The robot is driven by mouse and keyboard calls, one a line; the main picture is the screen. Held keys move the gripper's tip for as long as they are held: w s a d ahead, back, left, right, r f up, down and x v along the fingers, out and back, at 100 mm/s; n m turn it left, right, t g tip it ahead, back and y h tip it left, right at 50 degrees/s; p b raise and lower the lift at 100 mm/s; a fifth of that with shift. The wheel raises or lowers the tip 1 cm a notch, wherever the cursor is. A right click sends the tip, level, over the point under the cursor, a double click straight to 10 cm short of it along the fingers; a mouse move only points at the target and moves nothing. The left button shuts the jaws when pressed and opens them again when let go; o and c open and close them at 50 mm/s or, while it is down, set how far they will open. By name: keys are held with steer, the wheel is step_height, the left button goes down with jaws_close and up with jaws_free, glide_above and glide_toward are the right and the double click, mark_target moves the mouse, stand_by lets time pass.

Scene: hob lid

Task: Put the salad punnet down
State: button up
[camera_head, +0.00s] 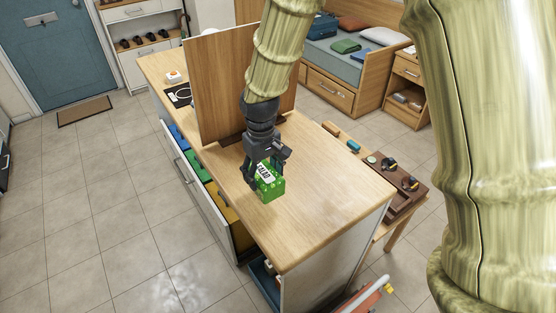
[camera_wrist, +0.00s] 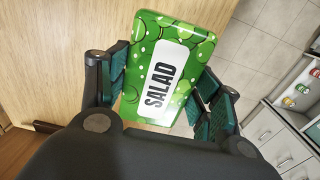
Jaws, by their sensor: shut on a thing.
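The salad punnet (camera_head: 270,184) is a green box with a white label reading SALAD. It is at the wooden worktop (camera_head: 325,193), near the long edge above the open drawers. My gripper (camera_head: 263,170) is shut on it, and in the wrist view the fingers press on both sides of the punnet (camera_wrist: 168,68). The label faces the wrist camera. I cannot tell whether the punnet's underside touches the worktop, as its base is seen from above.
A raised wooden lid (camera_head: 222,85) stands upright behind my gripper, with a hob (camera_head: 180,95) beyond it. Open drawers with coloured bins (camera_head: 196,167) lie below the left edge. The worktop's front right part is clear. A side table (camera_head: 400,185) holds small items.

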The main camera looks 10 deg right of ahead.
steer(key=w+d, duration=0.1)
steer(key=w, duration=0.1)
steer(key=w+d+p, duration=0.1)
steer(key=w+d, duration=0.1)
steer(key=w+d+f+p, duration=0.1)
steer(key=w+d, duration=0.1)
steer(key=shift+w+d, duration=0.15)
steer(key=shift+w, duration=0.25)
steer(key=shift+w+f, duration=0.15)
steer(key=shift+w, duration=0.05)
steer(key=shift+s+f+p, duration=0.25)
steer(key=shift+f+p, duration=0.3)
steer(key=shift+p, duration=0.2)
steer(key=shift+w+f+p, duration=0.25)
steer(key=shift+f+p, duration=0.2)
steer(key=shift+f, duration=0.65)
steer(key=shift+s, duration=0.1)
steer(key=shift+s, duration=0.1)
steer(key=shift+f, duration=0.1)
steer(key=o, duration=1.2)
